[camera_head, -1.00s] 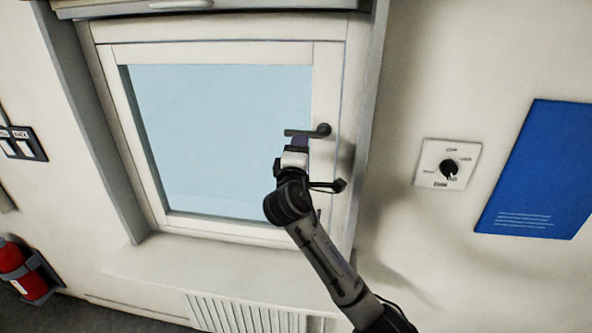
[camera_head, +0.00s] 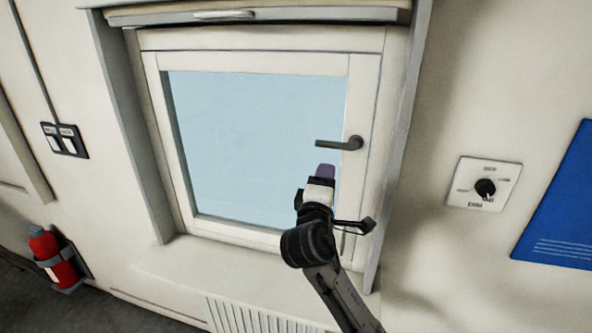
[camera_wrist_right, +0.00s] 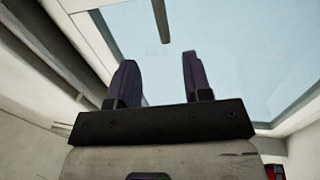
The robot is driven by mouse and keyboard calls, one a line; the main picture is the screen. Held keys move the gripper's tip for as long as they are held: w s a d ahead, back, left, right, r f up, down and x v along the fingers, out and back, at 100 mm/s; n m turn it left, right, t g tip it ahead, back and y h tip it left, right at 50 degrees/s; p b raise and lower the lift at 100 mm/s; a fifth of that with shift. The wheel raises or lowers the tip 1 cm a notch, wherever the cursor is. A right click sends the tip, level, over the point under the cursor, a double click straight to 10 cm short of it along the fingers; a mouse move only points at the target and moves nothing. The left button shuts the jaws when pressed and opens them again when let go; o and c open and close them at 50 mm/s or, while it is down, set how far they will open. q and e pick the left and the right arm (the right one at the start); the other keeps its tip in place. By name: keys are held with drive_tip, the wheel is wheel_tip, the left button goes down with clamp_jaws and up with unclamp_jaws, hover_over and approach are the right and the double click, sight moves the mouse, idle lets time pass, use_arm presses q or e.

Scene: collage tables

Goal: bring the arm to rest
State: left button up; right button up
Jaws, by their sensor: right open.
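My right gripper (camera_head: 326,172) is in front of the window, just below the dark window handle (camera_head: 340,143), and apart from it in the picture. In the right wrist view my right gripper (camera_wrist_right: 156,78) has its two purple fingers spread with nothing between them. The handle (camera_wrist_right: 162,20) shows beyond the fingertips there. The handle lies level, its lever pointing left. The window (camera_head: 255,135) looks shut in its white frame. My left gripper is not in view.
A rotary switch (camera_head: 484,188) and a blue panel (camera_head: 562,205) are on the wall to the right. A red fire extinguisher (camera_head: 52,258) hangs at lower left, below a double light switch (camera_head: 64,140). A sill (camera_head: 200,268) and a radiator grille (camera_head: 255,316) lie below the window.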

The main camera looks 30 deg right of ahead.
drive_tip(key=s+a+f+m+y, duration=0.7)
drive_tip(key=s+a+f+y, duration=0.15)
drive_tip(key=y, duration=0.25)
drive_tip(key=s+a+f+g+y, duration=0.3)
drive_tip(key=s+f+g, duration=0.8)
drive_tip(key=s+f, duration=2.15)
wheel_tip(320, 180, up, 22)
drive_tip(key=w+p, duration=0.1)
drive_tip(key=p, duration=2.3)
drive_tip(key=shift+w+r, duration=0.15)
drive_tip(key=shift+r, duration=0.05)
